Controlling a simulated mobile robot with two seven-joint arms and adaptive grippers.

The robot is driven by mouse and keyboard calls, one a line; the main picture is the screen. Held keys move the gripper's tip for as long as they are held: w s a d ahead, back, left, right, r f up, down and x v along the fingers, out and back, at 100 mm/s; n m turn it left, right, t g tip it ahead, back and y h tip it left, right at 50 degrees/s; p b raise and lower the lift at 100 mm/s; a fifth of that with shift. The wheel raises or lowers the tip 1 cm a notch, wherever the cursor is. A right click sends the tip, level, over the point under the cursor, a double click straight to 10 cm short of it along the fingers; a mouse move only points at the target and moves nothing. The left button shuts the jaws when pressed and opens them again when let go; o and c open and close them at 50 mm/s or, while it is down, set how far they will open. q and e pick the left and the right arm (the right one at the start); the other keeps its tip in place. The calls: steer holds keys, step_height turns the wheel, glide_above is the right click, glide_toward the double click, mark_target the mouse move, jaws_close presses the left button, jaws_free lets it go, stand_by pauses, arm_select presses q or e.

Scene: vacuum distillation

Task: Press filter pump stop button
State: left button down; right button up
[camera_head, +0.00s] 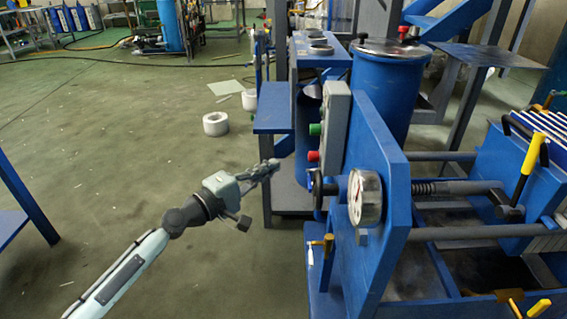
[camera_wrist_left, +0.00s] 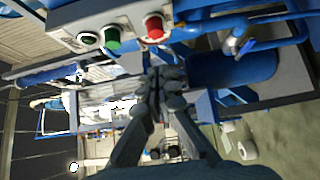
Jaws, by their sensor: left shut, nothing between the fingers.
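A grey control box (camera_head: 336,122) is mounted on the side of the blue machine. It carries a green button (camera_head: 315,129) and, below it, a red button (camera_head: 313,156), likely the stop button. In the left wrist view the red button (camera_wrist_left: 155,27), the green button (camera_wrist_left: 112,38) and a dark round fitting with a pale rim (camera_wrist_left: 87,38) sit in a row at the top. My left gripper (camera_head: 272,167) is shut and empty, left of the red button and slightly lower in the head view. A gap shows between them. My right gripper is not in view.
A pressure gauge (camera_head: 365,198) and a blue plate (camera_head: 385,170) stand right of the gripper. A blue shelf (camera_head: 273,108) juts out above and behind it. White rolls (camera_head: 215,124) lie on the floor. The floor to the left is open.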

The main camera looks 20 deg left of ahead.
arm_select(q)
steer(key=shift+b+v, duration=0.4)
steer(key=shift+v, duration=1.7)
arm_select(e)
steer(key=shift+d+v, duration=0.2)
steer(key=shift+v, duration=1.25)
arm_select(q)
steer(key=shift+a, duration=0.1)
